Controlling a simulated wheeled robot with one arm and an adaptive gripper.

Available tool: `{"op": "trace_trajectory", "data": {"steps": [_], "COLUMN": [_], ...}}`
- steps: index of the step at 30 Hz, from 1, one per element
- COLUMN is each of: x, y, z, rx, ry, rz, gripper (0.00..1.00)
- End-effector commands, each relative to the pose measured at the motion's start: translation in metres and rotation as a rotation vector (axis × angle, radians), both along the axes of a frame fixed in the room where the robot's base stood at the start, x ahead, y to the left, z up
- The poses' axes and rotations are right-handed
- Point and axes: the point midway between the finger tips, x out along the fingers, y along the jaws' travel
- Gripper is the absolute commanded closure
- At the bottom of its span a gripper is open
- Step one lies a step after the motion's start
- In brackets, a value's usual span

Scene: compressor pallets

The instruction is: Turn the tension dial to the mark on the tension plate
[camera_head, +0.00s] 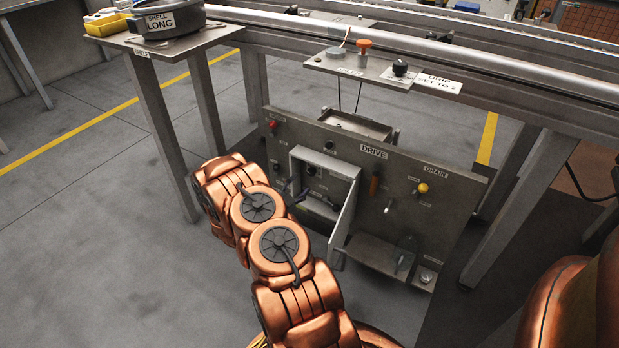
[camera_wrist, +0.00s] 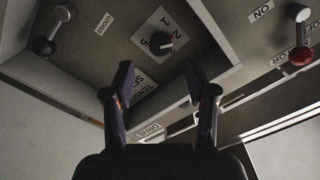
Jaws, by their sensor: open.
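The tension dial (camera_wrist: 161,42) is a dark round knob on a white tension plate (camera_wrist: 150,27) with printed numbers, in the upper middle of the wrist view. The dial's pointer direction is too small to read surely. A label reading TENSION SET (camera_wrist: 146,92) shows below the plate, partly hidden by my gripper. My gripper (camera_wrist: 158,80) is open and empty, its two fingers apart below the dial in the picture and not touching it. In the head view, a dark knob (camera_head: 311,170) shows inside the open cabinet, and my arm hides most of my gripper.
The cabinet door (camera_head: 345,218) stands open at the right. In the wrist view, a dark-knobbed lever (camera_wrist: 44,45) is at the left and a red-knobbed lever (camera_wrist: 300,55) at the right.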

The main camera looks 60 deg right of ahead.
Motion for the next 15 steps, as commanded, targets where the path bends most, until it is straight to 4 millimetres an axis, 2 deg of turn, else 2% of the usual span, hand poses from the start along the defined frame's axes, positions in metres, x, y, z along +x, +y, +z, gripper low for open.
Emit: {"op": "trace_trajectory", "data": {"steps": [15], "x": [0.001], "y": [-0.054], "z": [-0.003], "rx": [0.004], "ry": [0.001], "rz": [-0.002], "gripper": [0.43]}}
